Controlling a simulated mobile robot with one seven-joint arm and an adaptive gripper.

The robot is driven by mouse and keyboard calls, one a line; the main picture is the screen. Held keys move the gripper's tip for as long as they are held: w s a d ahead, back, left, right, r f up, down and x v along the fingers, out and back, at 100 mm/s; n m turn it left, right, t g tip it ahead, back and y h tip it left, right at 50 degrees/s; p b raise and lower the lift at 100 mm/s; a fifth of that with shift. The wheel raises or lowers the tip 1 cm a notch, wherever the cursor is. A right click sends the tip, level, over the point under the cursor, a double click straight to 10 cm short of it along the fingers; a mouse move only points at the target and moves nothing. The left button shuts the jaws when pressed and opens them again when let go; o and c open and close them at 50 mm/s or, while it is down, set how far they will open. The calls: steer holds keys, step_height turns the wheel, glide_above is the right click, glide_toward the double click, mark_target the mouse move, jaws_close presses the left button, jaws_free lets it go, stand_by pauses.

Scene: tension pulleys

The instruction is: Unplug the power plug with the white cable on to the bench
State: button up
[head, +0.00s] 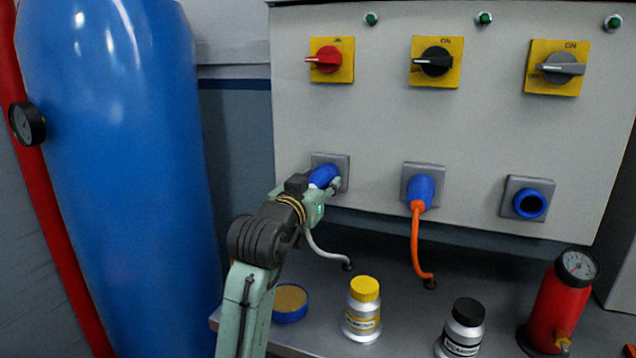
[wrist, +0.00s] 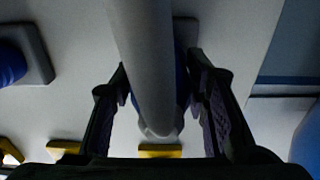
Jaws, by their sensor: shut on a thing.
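The blue power plug (head: 323,176) with the white cable (head: 326,252) is at the left socket (head: 343,163) on the panel. My gripper (head: 326,188) is shut on this plug at the socket face. In the wrist view the plug (wrist: 182,80) shows between the two fingers of my gripper (wrist: 160,95), partly hidden by the thick pale cable (wrist: 148,60) in front of it. The cable hangs down to the bench (head: 395,290). Whether the plug is fully seated cannot be told.
A second blue plug (head: 421,191) with an orange cable (head: 416,245) is in the middle socket. The right socket (head: 528,201) is empty. On the bench stand a yellow-capped bottle (head: 362,312), a black-capped bottle (head: 462,330), a blue tin (head: 290,303) and a red cylinder (head: 560,305).

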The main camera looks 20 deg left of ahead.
jaws_close()
steer(key=shift+s, duration=0.15)
steer(key=shift+s+a+b, duration=0.1)
steer(key=shift+s+b, duration=0.2)
steer(key=shift+s, duration=2.55)
